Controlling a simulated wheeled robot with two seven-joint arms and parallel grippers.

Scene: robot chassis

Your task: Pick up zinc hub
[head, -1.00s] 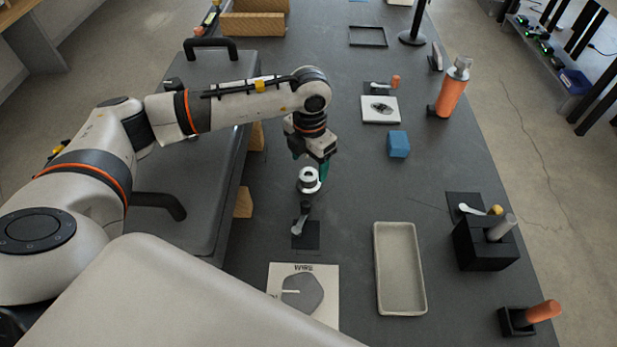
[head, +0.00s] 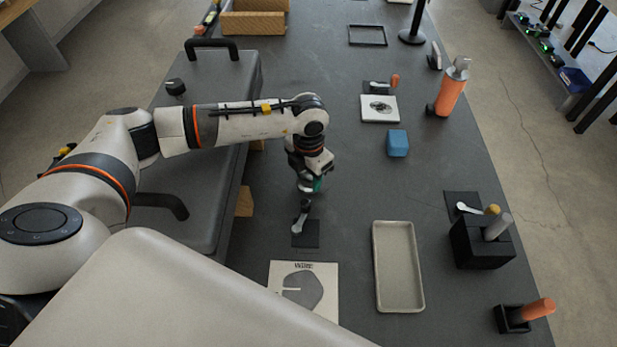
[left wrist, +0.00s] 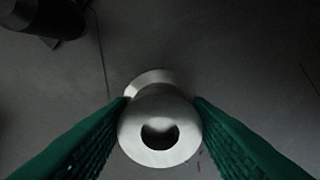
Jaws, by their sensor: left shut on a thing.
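The zinc hub (left wrist: 160,108) is a pale grey round part with a wide rim and a dark central hole, seen end-on in the left wrist view. Green ribbed fingers of my left gripper (left wrist: 160,118) touch it on both sides, so the gripper is shut on it. In the head view my left gripper (head: 311,185) points down over the dark table and hides most of the hub. I cannot tell whether the hub is touching the table. My right gripper is not in view.
A dark pad with a small grey tool (head: 301,222) lies just in front of the gripper. A white card (head: 330,275) and an empty grey tray (head: 378,290) are nearer. A blue cube (head: 397,143) and orange bottle (head: 450,93) stand right.

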